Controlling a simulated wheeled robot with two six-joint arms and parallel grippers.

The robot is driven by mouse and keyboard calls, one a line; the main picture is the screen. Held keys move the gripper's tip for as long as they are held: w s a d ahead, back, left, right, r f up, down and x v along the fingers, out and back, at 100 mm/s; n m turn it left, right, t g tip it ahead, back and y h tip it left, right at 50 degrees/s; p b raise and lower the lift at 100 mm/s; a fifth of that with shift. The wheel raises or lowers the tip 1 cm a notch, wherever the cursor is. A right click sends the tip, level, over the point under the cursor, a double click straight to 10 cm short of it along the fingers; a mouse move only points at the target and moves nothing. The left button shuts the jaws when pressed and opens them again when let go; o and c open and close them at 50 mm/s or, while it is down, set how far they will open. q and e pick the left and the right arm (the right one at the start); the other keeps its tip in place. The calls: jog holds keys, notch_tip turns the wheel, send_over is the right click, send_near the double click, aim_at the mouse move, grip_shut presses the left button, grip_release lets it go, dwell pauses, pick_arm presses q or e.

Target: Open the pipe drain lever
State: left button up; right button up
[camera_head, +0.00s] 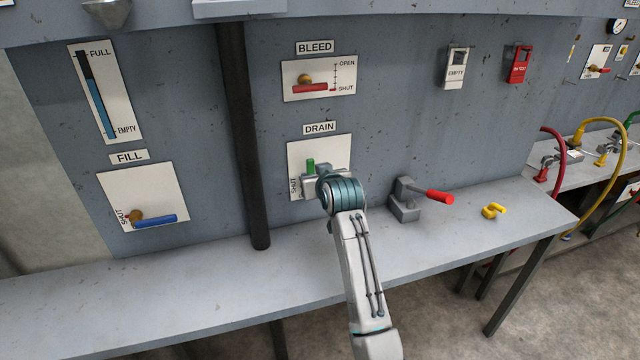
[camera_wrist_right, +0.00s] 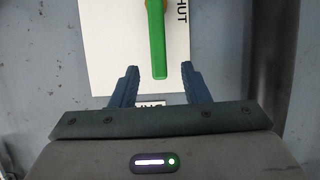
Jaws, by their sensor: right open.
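The green drain lever (camera_head: 310,165) is on a white plate (camera_head: 338,146) under the DRAIN label (camera_head: 320,128). In the right wrist view the green lever (camera_wrist_right: 156,40) points toward my gripper, its free end just ahead of and between the two fingers. My right gripper (camera_wrist_right: 158,72) is open, with a finger on each side of the lever's line and no contact visible. In the head view my right arm's wrist (camera_head: 340,192) covers much of the drain plate and part of the lever. The SHUT marking (camera_head: 294,186) shows at the plate's lower left. My left gripper is not in view.
The red BLEED lever (camera_head: 310,88) is above, and the blue FILL lever (camera_head: 155,220) is at left. A dark vertical pipe (camera_head: 243,140) stands left of the drain plate. A red-handled valve (camera_head: 408,200) and yellow piece (camera_head: 493,211) sit right on the bench (camera_head: 230,290).

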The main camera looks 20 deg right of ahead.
jog(key=v, duration=0.3)
